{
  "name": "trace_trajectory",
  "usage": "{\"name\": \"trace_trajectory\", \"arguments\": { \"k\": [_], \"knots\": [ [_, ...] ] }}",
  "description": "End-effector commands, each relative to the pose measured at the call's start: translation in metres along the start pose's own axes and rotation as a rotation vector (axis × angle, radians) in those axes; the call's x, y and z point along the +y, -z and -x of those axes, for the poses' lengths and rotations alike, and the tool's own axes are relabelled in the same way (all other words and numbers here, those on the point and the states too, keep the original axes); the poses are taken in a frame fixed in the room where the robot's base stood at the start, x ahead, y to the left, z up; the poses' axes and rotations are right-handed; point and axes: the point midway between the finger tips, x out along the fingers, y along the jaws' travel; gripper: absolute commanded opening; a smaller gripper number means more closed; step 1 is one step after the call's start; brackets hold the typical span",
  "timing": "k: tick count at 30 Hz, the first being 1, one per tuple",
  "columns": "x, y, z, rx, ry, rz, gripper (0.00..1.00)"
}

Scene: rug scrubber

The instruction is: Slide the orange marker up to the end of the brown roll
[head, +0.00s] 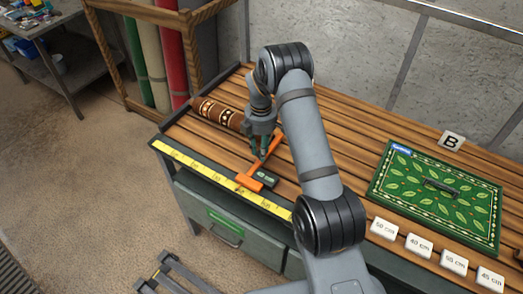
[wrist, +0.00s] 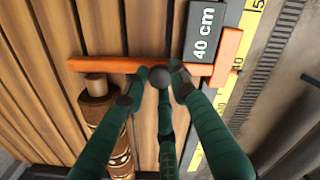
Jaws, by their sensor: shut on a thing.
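The orange marker (head: 249,182) is a T-shaped slider on the plank table. Its long arm (wrist: 110,65) reaches across the planks and its head (wrist: 230,57) lies at the yellow ruler. My gripper (head: 262,155) is above it; in the wrist view my gripper (wrist: 160,77) is shut on the marker's small dark knob. The patterned brown roll (head: 218,113) lies to the left of my gripper. In the wrist view the roll's end (wrist: 96,86) is right beside the marker's arm; I cannot tell whether they touch. A dark "40 cm" readout (wrist: 205,30) sits against the marker.
The yellow ruler (head: 205,173) runs along the table's front edge. A green leaf-patterned rug (head: 435,205) lies at right, with several white centimetre cards (head: 419,244) before it and a "B" card (head: 452,141) behind. Rolled rugs (head: 150,55) stand in a wooden rack beyond the left end.

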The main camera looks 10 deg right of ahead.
Motion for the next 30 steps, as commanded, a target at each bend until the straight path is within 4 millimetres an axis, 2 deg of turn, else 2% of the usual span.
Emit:
{"name": "trace_trajectory", "arguments": {
  "k": [2,3,12,23,26,30],
  "knots": [
    [0.002,0.001,0.001,0.0,-0.005,0.003,0.07],
    [0.002,0.001,0.001,0.0,-0.005,0.003,0.28],
    [0.001,0.0,0.001,-0.001,-0.002,0.002,0.45],
    [0.001,-0.001,0.007,-0.001,-0.003,0.002,0.45],
    [0.002,-0.001,0.021,-0.001,-0.006,0.001,0.45],
    [0.002,-0.001,0.05,-0.001,-0.007,0.001,0.45]
  ]
}}
